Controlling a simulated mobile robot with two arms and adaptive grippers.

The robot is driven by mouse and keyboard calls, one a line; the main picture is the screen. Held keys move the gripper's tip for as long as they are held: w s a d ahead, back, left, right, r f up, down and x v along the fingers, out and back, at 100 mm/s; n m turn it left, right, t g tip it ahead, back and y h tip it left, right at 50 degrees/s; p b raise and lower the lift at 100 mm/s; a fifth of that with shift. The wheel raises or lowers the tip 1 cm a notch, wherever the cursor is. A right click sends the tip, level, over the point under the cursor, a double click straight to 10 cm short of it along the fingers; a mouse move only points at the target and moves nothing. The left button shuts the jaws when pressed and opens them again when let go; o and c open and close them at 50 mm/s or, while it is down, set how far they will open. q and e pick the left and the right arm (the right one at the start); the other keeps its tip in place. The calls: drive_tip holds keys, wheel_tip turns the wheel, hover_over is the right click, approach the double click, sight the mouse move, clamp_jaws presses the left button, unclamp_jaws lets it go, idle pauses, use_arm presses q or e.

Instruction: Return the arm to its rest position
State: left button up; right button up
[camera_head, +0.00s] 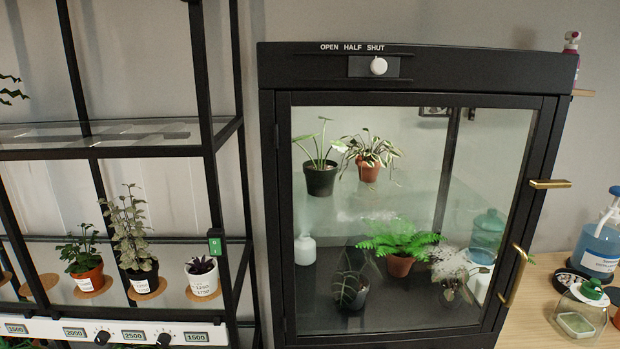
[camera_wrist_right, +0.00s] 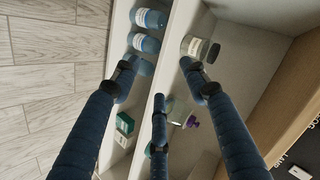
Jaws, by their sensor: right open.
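My right gripper (camera_wrist_right: 160,72) shows only in the right wrist view. Its blue fingers are spread apart with nothing between their tips. Behind them is a pale shelf or drawer compartment holding bottles of blue liquid (camera_wrist_right: 149,19), a clear jar with a dark lid (camera_wrist_right: 201,47) and a clear bottle with a purple cap (camera_wrist_right: 179,113). I cannot tell how far the fingertips are from these. Neither arm shows in the head view, and my left gripper is not seen.
Plant shelves (camera_head: 120,240) stand left. A wooden counter (camera_head: 530,315) at right holds a blue bottle (camera_head: 597,250) and a green-topped jar (camera_head: 580,310).

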drive_tip(key=s+d+f+n+g, duration=0.2)
drive_tip(key=s+f, duration=0.4)
drive_tip(key=s, duration=0.3)
drive_tip(key=s+d+f+n+g+h, duration=0.1)
drive_tip(key=s+d+f+n+g, duration=0.2)
drive_tip(key=s+f, duration=0.4)
drive_tip(key=s+d+f+n+g+h, duration=0.1)
drive_tip(key=s+f+n+g, duration=0.3)
drive_tip(key=s, duration=0.8)
wheel_tip(320, 180, down, 3)
drive_tip(key=shift+s+d+r+n, duration=0.2)
drive_tip(key=shift+s+d+n, duration=0.05)
drive_tip(key=shift+d+n, duration=0.55)
